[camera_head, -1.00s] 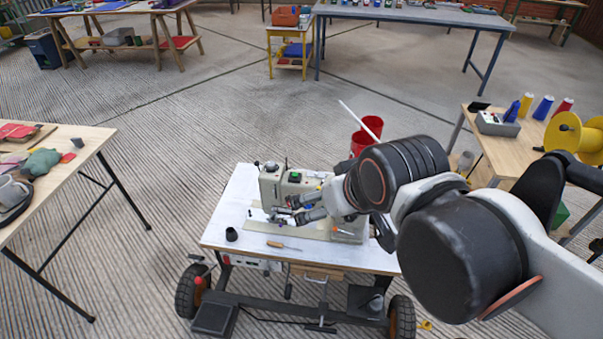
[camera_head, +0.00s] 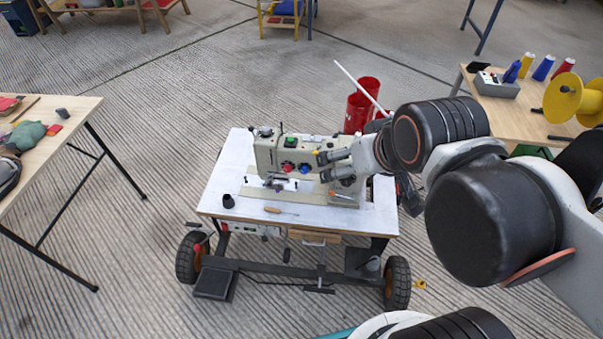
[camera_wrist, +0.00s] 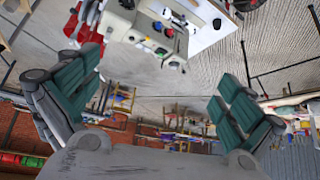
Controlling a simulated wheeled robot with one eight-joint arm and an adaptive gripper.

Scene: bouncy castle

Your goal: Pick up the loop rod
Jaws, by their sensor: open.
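A thin white rod (camera_head: 357,82) leans out of the red bins (camera_head: 358,112) behind the sewing table; its lower part is hidden. A short tool with an orange handle (camera_head: 272,210) lies near the table's front edge. I cannot tell for sure which is the loop rod. My gripper (camera_head: 320,168) is open and empty, over the right part of the sewing machine in the head view, away from both. In the wrist view my gripper (camera_wrist: 160,95) shows its green-padded fingers wide apart, with nothing between them.
A sewing machine (camera_head: 275,150) stands on a white-topped wheeled table (camera_head: 217,188), with a small black cup (camera_head: 228,201) on it. A wooden table (camera_head: 60,118) is at left. Another at right holds thread cones and a yellow spool (camera_head: 563,97).

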